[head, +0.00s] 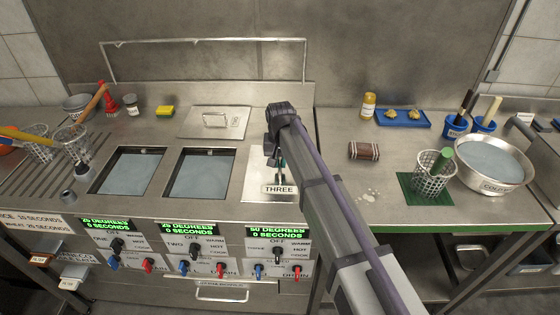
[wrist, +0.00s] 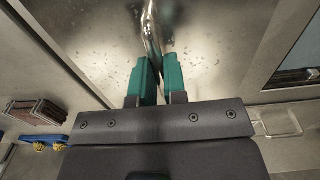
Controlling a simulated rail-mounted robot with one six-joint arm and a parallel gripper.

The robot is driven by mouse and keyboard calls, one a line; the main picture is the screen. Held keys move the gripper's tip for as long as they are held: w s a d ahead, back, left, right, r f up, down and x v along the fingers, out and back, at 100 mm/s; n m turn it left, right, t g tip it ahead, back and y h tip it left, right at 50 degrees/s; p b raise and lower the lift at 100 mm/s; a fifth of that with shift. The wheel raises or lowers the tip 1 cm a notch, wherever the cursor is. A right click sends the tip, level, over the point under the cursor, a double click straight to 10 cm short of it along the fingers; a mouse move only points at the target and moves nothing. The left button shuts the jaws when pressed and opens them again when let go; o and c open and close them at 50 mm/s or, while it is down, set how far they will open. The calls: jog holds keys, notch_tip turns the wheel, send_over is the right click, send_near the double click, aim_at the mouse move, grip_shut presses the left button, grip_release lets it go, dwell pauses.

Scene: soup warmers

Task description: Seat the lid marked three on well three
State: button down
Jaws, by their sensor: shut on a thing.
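The lid marked three (head: 258,186) is a flat steel plate with a "THREE" label at its front edge. In the head view it lies over the place of well three, right of well two (head: 202,174). My gripper (head: 280,166) comes down over it, and my arm hides its right side. In the wrist view, the teal fingers of my gripper (wrist: 158,76) are shut on the upright lid handle (wrist: 151,32). The lid's plate (wrist: 205,45) spreads under them. Well three's opening is hidden, and I cannot tell if the lid sits flush.
Well one (head: 128,173) and well two stand open with greyish liquid. Another lid (head: 213,121) lies behind them. Right of my arm are a brown striped block (head: 364,151), a blue tray (head: 403,118), a wire basket (head: 433,176) and a large bowl (head: 492,164).

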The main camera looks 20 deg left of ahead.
aim_at(280, 162)
jog(key=shift+f, duration=0.1)
dwell(0.3)
jog(key=c, duration=1.1)
grip_release()
jog(key=shift+o, duration=0.5)
jog(key=o, duration=0.5)
notch_tip(280, 162, up, 7)
jog(key=p, duration=0.7)
